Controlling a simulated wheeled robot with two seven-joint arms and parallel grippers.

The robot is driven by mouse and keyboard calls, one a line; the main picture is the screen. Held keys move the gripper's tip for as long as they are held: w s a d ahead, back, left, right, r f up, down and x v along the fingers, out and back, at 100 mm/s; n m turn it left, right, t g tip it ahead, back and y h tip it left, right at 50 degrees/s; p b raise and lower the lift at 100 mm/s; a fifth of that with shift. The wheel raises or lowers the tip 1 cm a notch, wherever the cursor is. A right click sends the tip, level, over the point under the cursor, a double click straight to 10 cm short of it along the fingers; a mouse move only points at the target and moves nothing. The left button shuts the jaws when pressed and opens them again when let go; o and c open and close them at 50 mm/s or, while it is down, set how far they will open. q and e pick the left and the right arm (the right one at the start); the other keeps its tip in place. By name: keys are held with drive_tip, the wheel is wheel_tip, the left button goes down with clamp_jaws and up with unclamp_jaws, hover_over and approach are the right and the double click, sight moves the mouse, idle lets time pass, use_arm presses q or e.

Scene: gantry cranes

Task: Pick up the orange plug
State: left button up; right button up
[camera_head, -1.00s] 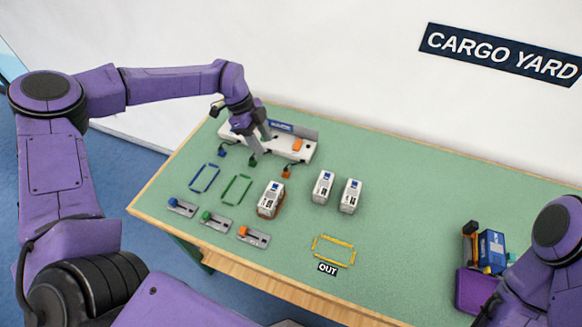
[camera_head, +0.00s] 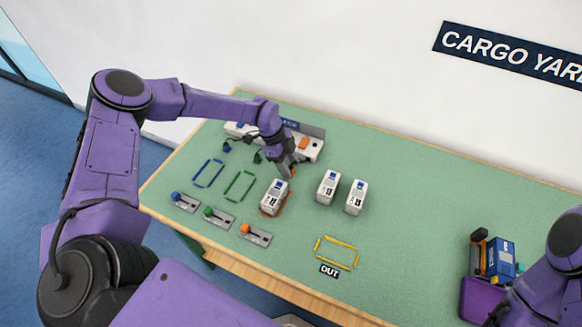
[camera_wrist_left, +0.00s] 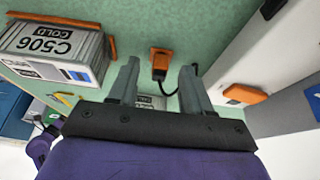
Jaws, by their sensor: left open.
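The orange plug (camera_wrist_left: 162,60) lies on the green table top in the left wrist view, with a black cable running from it to the right. My left gripper (camera_wrist_left: 160,74) is open and empty, its two fingers on either side of the plug in that view. I cannot tell whether the fingers touch it. In the head view my left gripper (camera_head: 286,169) is low over the table behind the nearest white container, and it largely hides the plug. My right arm shows at the right edge, but its fingers do not show.
A white container marked C506 COLD (camera_wrist_left: 55,50) stands close beside the left gripper; it also shows in the head view (camera_head: 274,195). The white socket strip (camera_head: 314,150) with an orange socket (camera_head: 303,143) is behind. Two more containers (camera_head: 328,186) stand to the right.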

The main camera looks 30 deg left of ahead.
use_arm(q)
drive_tip(key=shift+f, duration=0.15)
drive_tip(key=shift+c, duration=0.9)
clamp_jaws()
